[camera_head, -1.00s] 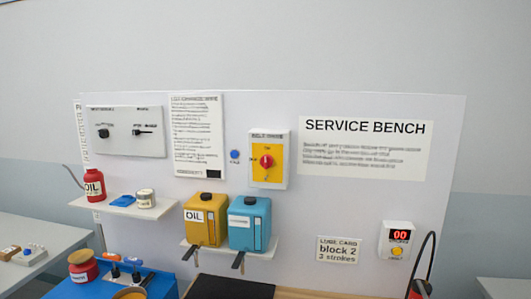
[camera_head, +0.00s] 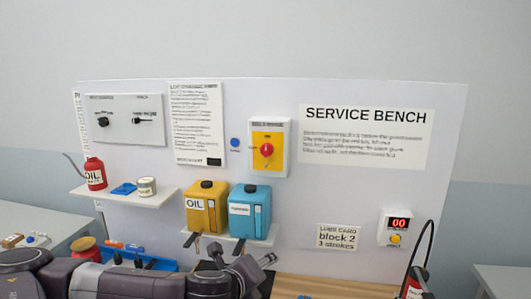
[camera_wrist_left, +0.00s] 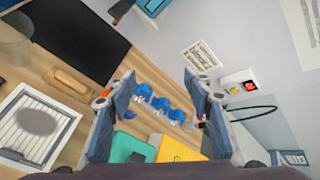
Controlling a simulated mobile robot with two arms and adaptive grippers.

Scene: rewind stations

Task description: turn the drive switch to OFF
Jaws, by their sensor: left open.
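The drive switch (camera_head: 267,149) is a red rotary knob on a yellow plate. It is set in a white box (camera_head: 284,126) on the upright board, right of a small blue button (camera_head: 235,143). The print around the knob is too small to read, and I cannot tell its setting. My left gripper (camera_head: 258,270) is low in front of the board, below the switch and apart from it. In the left wrist view its two fingers (camera_wrist_left: 158,88) are spread with nothing gripped between them. The switch is not visible there. My right gripper is not in view.
Yellow (camera_head: 205,210) and blue (camera_head: 249,213) containers stand on a small shelf below the switch. A red oil can (camera_head: 95,174) is on the left shelf. A counter box (camera_head: 396,227) is at lower right. Several blue items (camera_wrist_left: 160,104) lie on the wooden bench (camera_wrist_left: 90,70).

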